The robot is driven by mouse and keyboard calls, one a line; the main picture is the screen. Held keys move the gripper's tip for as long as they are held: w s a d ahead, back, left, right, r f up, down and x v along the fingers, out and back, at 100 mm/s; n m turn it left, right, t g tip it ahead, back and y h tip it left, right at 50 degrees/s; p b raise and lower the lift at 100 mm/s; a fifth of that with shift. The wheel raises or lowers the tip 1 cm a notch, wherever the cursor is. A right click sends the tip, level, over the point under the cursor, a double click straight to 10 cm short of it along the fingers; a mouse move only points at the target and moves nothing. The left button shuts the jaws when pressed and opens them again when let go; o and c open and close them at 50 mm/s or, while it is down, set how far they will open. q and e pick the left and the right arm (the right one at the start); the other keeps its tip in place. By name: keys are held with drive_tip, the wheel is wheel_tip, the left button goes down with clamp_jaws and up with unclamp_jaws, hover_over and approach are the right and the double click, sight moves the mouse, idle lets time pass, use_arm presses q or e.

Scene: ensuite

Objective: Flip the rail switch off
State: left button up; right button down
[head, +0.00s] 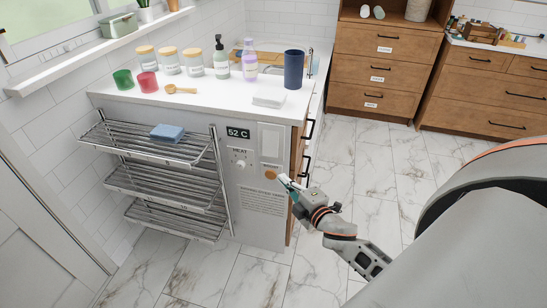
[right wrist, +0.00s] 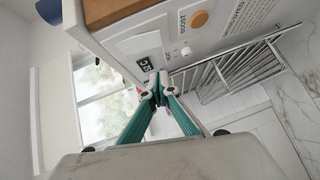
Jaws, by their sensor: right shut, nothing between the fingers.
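The heated rail (head: 165,185) is a metal rack of three shelves on the side of the counter. Beside it is a control panel with a 52 C display (head: 238,133), a white HEAT knob (head: 240,164), a white switch plate (head: 270,141) and an orange button (head: 271,175). The right wrist view shows the panel turned over, with the switch plate (right wrist: 141,40), orange BOOST button (right wrist: 200,19), knob (right wrist: 187,52) and display (right wrist: 145,64). My right gripper (head: 284,180) is shut and empty, near the orange button; its green fingers (right wrist: 158,88) meet at the tips. Contact is unclear. My left gripper is out of view.
A blue cloth (head: 167,132) lies on the top rack shelf. The counter (head: 215,92) holds jars, red and green cups, bottles and a dark blue tumbler (head: 293,69). Wooden drawers (head: 385,70) stand at the back. Marble floor (head: 350,165) is clear between them.

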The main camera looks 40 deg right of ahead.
drive_tip(key=shift+w+d+r, duration=0.2)
drive_tip(key=shift+d+r, duration=0.05)
drive_tip(key=shift+r, duration=0.05)
approach(267, 151)
drive_tip(key=w+a, duration=0.2)
drive_tip(key=a, duration=0.1)
drive_tip(key=w+d, duration=0.1)
drive_tip(key=w+d+b, duration=0.1)
drive_tip(key=w, duration=0.1)
drive_tip(key=shift+d+f, duration=0.2)
drive_tip(key=shift+f, duration=0.1)
drive_tip(key=shift+w+d, duration=0.35)
drive_tip(key=shift+d, duration=0.05)
